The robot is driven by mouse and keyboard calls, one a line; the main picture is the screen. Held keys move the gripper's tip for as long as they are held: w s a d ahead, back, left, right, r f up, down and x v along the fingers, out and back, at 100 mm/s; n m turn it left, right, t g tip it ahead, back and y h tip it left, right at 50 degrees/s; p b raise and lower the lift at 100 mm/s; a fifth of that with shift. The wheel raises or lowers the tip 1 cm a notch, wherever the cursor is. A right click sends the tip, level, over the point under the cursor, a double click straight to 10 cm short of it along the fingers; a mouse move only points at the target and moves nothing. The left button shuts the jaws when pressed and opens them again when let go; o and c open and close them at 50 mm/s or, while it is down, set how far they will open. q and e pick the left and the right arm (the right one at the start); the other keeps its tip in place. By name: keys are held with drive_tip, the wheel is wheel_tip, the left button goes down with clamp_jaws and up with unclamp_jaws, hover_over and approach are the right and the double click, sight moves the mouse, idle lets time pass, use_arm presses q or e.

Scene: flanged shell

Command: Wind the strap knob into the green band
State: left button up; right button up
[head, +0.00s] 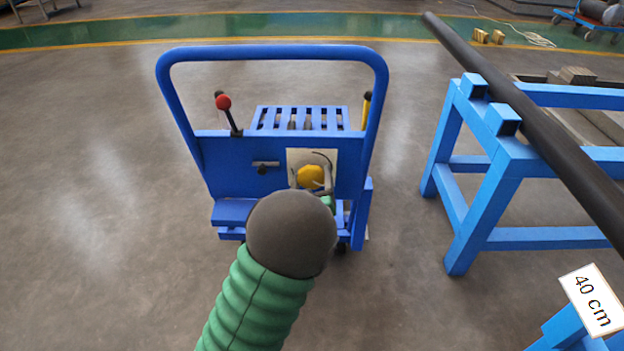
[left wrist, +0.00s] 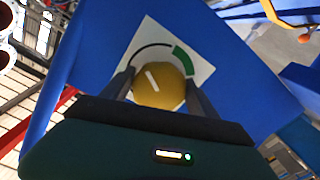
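The strap knob (head: 311,177) is a round yellow knob on a white dial plate (head: 325,158) on the blue cart's panel. In the left wrist view the knob (left wrist: 160,92) has a white pointer line aimed up and slightly left, at the black arc. The green band (left wrist: 183,59) lies to the right of where the pointer aims, so the pointer is outside it. My left gripper (head: 312,182) has one finger on each side of the knob; in the left wrist view its fingertips (left wrist: 160,80) seem to touch the knob's sides. My right gripper is in neither view.
A blue trestle (head: 500,165) carrying a long dark bar (head: 535,120) stands to the right. The floor at left is clear.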

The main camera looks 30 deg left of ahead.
use_arm(q)
drive_tip(key=c, duration=0.9)
drive_tip(key=shift+c, duration=0.2)
drive_tip(key=m+p, duration=0.3)
drive_tip(key=shift+r, duration=0.15)
drive_tip(key=m+p, duration=0.3)
drive_tip(key=m, duration=0.1)
drive_tip(key=shift+m+p, duration=0.3)
drive_tip(key=shift+p, duration=0.05)
drive_tip(key=m+p, duration=0.3)
drive_tip(key=m, duration=0.1)
drive_tip(key=shift+s+m, duration=0.1)
drive_tip(key=shift+m, duration=0.2)
drive_tip(key=shift+m+p, duration=1.4)
drive_tip(key=shift+m, duration=0.4)
drive_tip(key=shift+f, duration=0.2)
